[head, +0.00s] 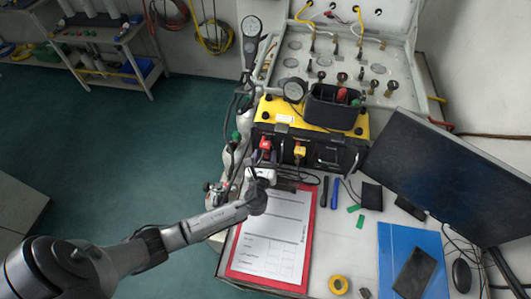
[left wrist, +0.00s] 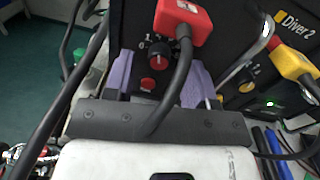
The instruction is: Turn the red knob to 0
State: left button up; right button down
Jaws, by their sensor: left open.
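In the head view my left gripper (head: 262,174) is in front of the panel and the knob cannot be made out.
The yellow and black case (head: 350,155) also carries a yellow plug (head: 299,150). A clipboard (head: 270,240) lies below my left gripper. Two pens, a monitor (head: 450,170) and a blue folder (head: 400,245) are to the right. Hoses and bottles stand at the left.

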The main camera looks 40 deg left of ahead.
pick_arm(q)
jog(key=shift+w+a, duration=0.4)
jog(key=shift+w, duration=0.2)
jog(key=shift+c, duration=0.4)
jog(key=c, duration=0.8)
jog(key=shift+c, duration=0.2)
